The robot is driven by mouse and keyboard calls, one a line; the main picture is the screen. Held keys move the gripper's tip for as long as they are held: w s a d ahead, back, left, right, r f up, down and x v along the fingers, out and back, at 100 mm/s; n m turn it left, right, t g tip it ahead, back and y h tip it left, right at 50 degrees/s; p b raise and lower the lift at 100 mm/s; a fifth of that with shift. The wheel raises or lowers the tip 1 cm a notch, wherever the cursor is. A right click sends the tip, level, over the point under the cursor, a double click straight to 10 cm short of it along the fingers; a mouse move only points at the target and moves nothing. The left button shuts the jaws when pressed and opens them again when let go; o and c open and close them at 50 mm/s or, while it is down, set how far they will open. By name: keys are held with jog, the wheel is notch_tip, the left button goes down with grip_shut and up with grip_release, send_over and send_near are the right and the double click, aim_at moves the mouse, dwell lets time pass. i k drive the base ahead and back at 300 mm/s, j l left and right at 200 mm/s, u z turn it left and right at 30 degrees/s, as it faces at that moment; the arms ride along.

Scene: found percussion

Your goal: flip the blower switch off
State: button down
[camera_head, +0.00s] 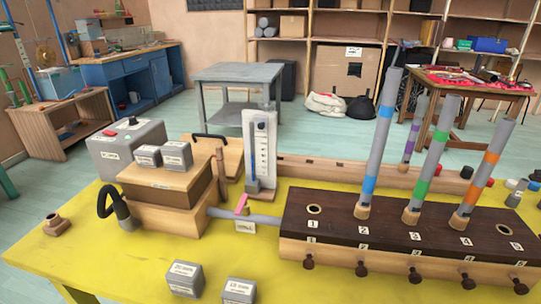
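Whether the switch is on or off cannot be told. Two small grey labelled blocks (162,155) stand in front of it and hide part of its right side. A wooden bellows-like box (165,200) with a black hose (106,197) is nearby. My gripper is not in view.
On the yellow table (75,250), a dark wooden chest (390,228) holds several upright banded pipes (380,140). A tall white gauge (260,150) stands mid-table. Two grey blocks (185,279) lie at the front. The table's left front is mostly clear.

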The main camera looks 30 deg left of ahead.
aim_at(109, 133)
jog(key=u, duration=1.65)
